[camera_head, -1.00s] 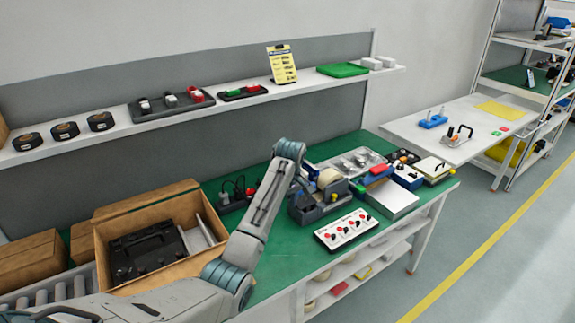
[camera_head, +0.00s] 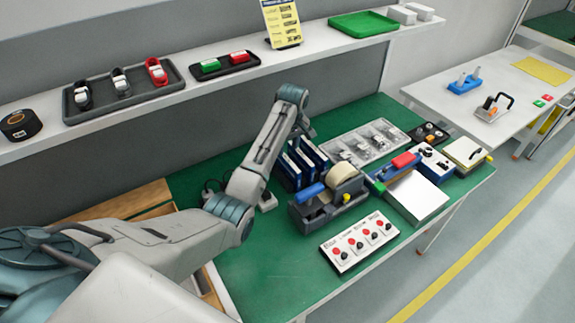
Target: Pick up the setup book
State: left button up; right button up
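Several blue books or binders (camera_head: 303,163) stand upright side by side on the green bench, behind the tape dispenser. I take the setup book to be among them, but I cannot tell which one. My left arm comes in from the lower left and bends down at the wrist. My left gripper (camera_head: 306,132) is small and dark, just above or behind the far end of the blue books. Its fingers are mostly hidden by the wrist, so its opening and any contact are unclear. My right gripper is not in view.
A tape dispenser (camera_head: 328,199) stands close in front of the books. A white button panel (camera_head: 359,241) lies nearer the bench edge. A clear parts tray (camera_head: 364,141) is to the right. A shelf (camera_head: 215,86) runs above the bench. Bare green surface lies at front left.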

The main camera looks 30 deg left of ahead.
aim_at(287, 159)
pick_arm(q)
jog(key=shift+f, duration=0.8)
jog(key=f+p, duration=0.1)
jog(key=f, duration=0.1)
jog(key=f+p, duration=0.1)
jog(key=f, duration=0.1)
jog(key=shift+w+a+f, duration=0.2)
jog(key=shift+f, duration=0.6)
grip_shut()
